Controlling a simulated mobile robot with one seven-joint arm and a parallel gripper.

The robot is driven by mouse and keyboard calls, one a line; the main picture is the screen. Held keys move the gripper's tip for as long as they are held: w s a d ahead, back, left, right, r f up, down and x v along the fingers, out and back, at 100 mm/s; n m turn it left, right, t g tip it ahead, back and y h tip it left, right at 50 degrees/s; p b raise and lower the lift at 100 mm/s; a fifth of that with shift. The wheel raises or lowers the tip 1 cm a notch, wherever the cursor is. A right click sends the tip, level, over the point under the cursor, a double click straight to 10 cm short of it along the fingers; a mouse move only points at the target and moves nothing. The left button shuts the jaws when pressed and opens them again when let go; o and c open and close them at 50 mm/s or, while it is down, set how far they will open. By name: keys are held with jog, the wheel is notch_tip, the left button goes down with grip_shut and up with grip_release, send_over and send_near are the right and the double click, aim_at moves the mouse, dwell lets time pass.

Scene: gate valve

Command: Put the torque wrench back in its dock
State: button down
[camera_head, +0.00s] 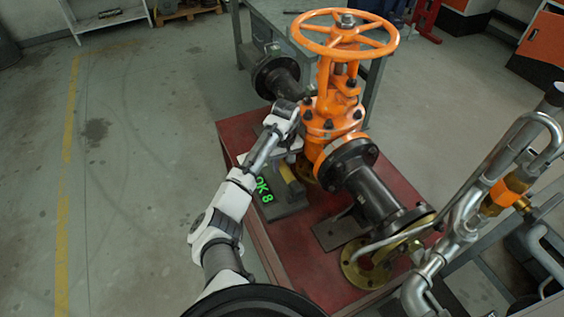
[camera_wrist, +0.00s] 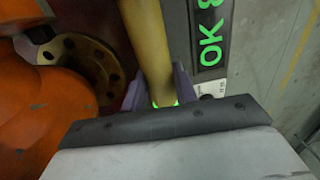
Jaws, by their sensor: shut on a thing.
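The torque wrench shows as a yellow bar (camera_wrist: 148,40) in the wrist view, running up from between my fingers, with a green glow at its near end. In the head view its yellow part (camera_head: 290,177) shows just below my gripper (camera_head: 290,157). In the wrist view my gripper (camera_wrist: 158,92) is shut on the yellow bar. A grey block (camera_head: 290,207), which looks like the dock, sits on the red table beside a green "OK 8" display (camera_head: 264,190). The display (camera_wrist: 210,35) also shows right of the bar. I cannot tell whether the wrench touches the block.
The orange gate valve (camera_head: 331,125) with its handwheel (camera_head: 343,35) stands close right of my gripper. Black flanged pipe (camera_head: 375,190) and brass flanges (camera_head: 365,267) lie to the right on the red table (camera_head: 285,262). Grey pipework stands at far right. The floor at left is clear.

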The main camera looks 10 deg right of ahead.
dwell(0.3)
jog(key=c, duration=1.1)
grip_release()
jog(key=shift+r, duration=0.1)
jog(key=shift+o, duration=0.4)
jog(key=shift+f, duration=0.2)
jog(key=shift+r, duration=0.1)
notch_tip(320, 180, up, 14)
jog(key=shift+w+d, duration=0.15)
jog(key=shift+d, duration=0.25)
